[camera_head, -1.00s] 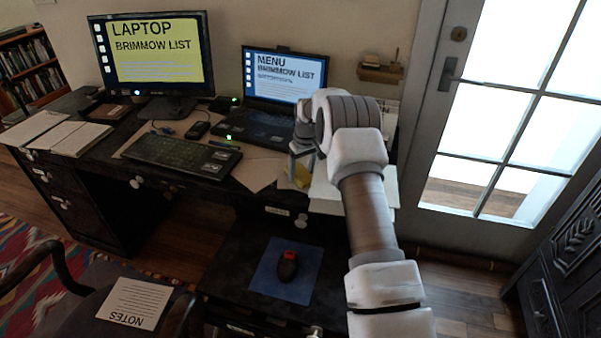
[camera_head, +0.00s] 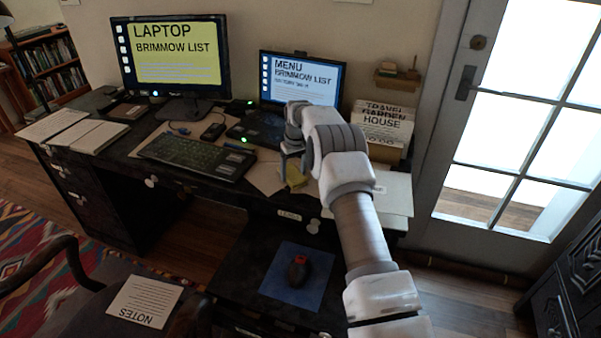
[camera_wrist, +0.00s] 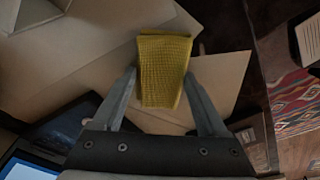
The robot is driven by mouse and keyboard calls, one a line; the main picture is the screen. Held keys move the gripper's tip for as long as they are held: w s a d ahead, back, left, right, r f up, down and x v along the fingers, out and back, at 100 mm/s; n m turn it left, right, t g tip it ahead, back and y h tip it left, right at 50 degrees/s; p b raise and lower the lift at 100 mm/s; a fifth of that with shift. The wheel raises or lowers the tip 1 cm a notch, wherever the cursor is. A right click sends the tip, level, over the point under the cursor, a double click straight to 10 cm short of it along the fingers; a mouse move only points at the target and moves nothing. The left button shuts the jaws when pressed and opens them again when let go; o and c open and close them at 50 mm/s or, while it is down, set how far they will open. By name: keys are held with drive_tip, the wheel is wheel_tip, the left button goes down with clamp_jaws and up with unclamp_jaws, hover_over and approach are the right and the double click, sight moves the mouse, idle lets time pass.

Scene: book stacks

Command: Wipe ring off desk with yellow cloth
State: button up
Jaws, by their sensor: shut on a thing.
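The yellow cloth (camera_wrist: 163,72) is folded and textured, and sits between the fingers of my gripper (camera_wrist: 160,80) in the wrist view. My gripper is shut on it. In the head view my gripper (camera_head: 290,168) is low over the right part of the dark desk (camera_head: 72,172), in front of the laptop. A small piece of the cloth (camera_head: 296,179) shows below it, over tan and pale papers. I cannot tell whether the cloth touches the surface. I cannot make out a ring; the arm and cloth hide part of this area.
The open laptop (camera_head: 302,78), a monitor (camera_head: 172,62) and a keyboard (camera_head: 196,157) stand on the desk. Papers (camera_head: 268,178) lie near my gripper. Standing cards (camera_head: 383,128) are at the back right. A mouse on a blue mat (camera_head: 278,282) is lower in front.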

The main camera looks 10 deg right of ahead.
sight(315, 184)
drive_tip(key=shift+w+a+f, duration=0.1)
drive_tip(key=shift+w+a, duration=0.45)
drive_tip(key=shift+a, duration=0.35)
drive_tip(key=shift+w+a, duration=0.55)
drive_tip(key=shift+a, duration=0.3)
drive_tip(key=shift+s+d+b, duration=0.15)
drive_tip(key=shift+s+d, duration=0.9)
drive_tip(key=shift+d, duration=0.55)
drive_tip(key=shift+s+d+b, duration=0.1)
drive_tip(key=shift+s+d, duration=0.95)
drive_tip(key=shift+d, duration=0.55)
drive_tip(key=shift+s+d+b, duration=0.15)
drive_tip(key=shift+s+d, duration=0.9)
drive_tip(key=shift+d, duration=0.55)
drive_tip(key=shift+r, duration=0.2)
drive_tip(key=shift+w+r+p, duration=0.1)
drive_tip(key=shift+r+p, duration=1.65)
drive_tip(key=shift+r, duration=1.2)
drive_tip(key=shift+r+p, duration=0.95)
drive_tip(key=shift+r, duration=0.55)
